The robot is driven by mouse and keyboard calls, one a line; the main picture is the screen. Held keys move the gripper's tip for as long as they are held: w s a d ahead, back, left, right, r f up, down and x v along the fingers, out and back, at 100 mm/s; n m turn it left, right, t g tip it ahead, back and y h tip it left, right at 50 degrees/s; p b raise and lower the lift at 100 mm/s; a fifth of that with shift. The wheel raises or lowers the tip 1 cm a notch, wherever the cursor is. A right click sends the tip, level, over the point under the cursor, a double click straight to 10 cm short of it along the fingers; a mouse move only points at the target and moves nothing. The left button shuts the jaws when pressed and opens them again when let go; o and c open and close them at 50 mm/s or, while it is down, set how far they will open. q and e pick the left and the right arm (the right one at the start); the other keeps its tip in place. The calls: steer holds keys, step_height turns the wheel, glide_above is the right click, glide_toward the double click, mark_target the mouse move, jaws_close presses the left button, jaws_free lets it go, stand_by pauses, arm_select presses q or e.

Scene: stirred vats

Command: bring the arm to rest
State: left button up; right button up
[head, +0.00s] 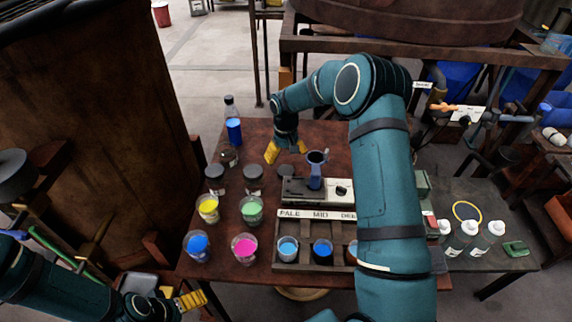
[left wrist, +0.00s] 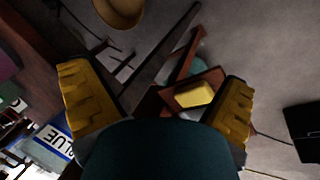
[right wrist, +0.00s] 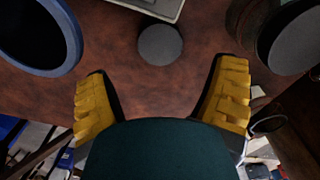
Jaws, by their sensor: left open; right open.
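My right gripper (head: 286,150) is open and empty above the back part of the brown table. In the right wrist view it (right wrist: 160,100) has its yellow fingers wide apart over bare tabletop, with a dark round lid (right wrist: 160,45) beyond them. My left gripper (head: 187,301) is low at the left, off the table's front left corner. In the left wrist view it (left wrist: 160,95) is open with nothing between its fingers; the floor and a yellow block (left wrist: 194,95) on a brown piece lie beyond. My right arm hides part of the table's right side.
Cups of yellow (head: 208,206), green (head: 252,208), blue (head: 197,244) and magenta (head: 244,247) stand on the table (head: 222,275). A labelled rack (head: 318,226) holds blue cups. A stirrer device (head: 318,188) and a bottle (head: 232,108) stand behind. White bottles (head: 461,238) are on the right table.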

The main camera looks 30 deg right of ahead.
steer(key=shift+r+p, duration=0.3)
steer(key=shift+r, duration=2.35)
